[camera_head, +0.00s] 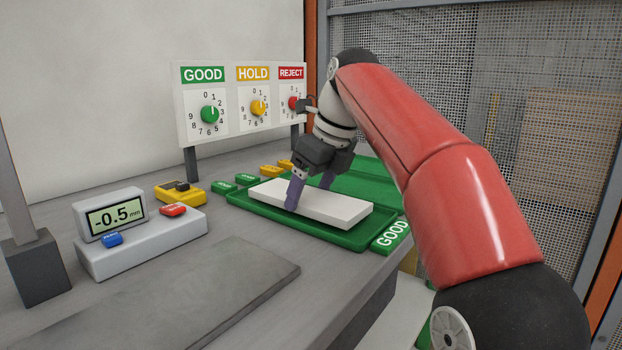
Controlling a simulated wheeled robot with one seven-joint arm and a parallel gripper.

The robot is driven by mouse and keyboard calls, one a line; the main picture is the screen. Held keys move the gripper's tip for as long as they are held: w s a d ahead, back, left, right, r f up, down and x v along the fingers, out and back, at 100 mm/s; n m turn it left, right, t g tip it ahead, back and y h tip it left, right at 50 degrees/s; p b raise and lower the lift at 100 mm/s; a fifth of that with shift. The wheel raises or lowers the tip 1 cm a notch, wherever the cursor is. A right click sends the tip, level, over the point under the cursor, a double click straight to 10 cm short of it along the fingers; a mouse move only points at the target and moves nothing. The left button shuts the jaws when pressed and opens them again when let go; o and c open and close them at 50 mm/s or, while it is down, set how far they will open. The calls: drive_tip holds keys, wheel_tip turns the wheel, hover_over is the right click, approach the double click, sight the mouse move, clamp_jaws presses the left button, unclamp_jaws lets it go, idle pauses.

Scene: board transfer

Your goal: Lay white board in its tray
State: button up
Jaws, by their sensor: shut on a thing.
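The white board (335,207) is a flat, thick white slab over the green tray (266,211), which has a GOOD label (391,235) at its front right corner. The board looks level and lies within the tray's outline; I cannot tell whether its underside touches the tray floor. My gripper (309,195) points down with its purple-grey fingers shut on the board, one finger on the near side and the other mostly behind it.
A second green surface (368,186) lies behind the tray. A panel with GOOD, HOLD and REJECT dials (240,105) stands at the back. A gauge reading -0.5 mm (115,219) and a grey plate (175,300) are at left. The table edge is close to the tray's right.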

drive_tip(key=shift+f, duration=0.5)
idle(0.5)
drive_tip(key=o, duration=1.2)
drive_tip(key=p+v, duration=0.1)
drive_tip(key=v, duration=0.6)
drive_tip(key=shift+s+d+r, duration=0.1)
drive_tip(key=shift+d+r, duration=0.05)
drive_tip(key=shift+r, duration=0.1)
drive_tip(key=shift+s, duration=0.1)
